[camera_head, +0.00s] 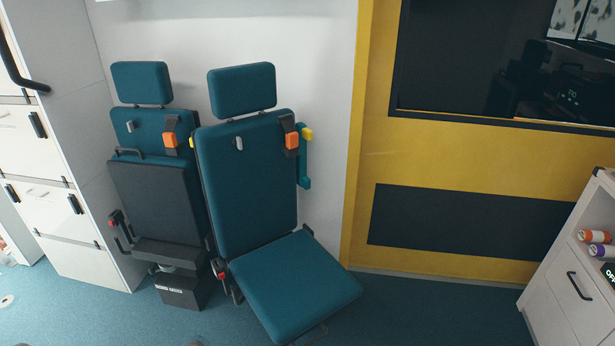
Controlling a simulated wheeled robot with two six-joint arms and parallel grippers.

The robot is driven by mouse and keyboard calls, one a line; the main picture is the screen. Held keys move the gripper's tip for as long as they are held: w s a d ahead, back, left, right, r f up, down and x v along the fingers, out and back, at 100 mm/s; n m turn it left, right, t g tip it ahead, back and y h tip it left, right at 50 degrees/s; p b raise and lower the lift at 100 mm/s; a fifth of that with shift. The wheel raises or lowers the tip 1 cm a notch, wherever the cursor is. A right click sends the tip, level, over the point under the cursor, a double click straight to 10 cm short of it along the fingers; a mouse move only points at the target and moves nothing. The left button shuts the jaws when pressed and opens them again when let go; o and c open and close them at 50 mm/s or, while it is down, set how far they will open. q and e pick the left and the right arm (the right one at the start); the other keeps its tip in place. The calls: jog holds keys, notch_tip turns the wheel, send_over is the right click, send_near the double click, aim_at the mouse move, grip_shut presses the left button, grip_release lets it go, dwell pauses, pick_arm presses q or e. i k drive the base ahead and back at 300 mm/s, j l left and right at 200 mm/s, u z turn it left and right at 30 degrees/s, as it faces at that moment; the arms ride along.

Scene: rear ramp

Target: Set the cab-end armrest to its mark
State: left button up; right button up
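Two teal seats stand side by side against the white wall. The right seat (250,180) has its cushion (290,285) folded down. A slim teal armrest (303,168) stands upright along the right edge of its backrest, with a yellow piece (307,134) at its upper end. The left seat (140,122) has its cushion folded up, its dark underside (150,200) facing out. A small yellow piece shows between the two backrests, partly hidden by the right seat. I cannot tell which end is the cab end, and no mark is clearly visible. Neither gripper is in view.
White drawer cabinets (75,240) stand at the left. A yellow partition (450,165) with a dark window (470,70) is at the right. A white cabinet (565,290) holding small rolls stands at the lower right. The blue floor (430,315) between it and the seats is clear.

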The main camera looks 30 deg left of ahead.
aim_at(305, 133)
jog(key=i+u, duration=0.1)
jog(key=u, duration=0.6)
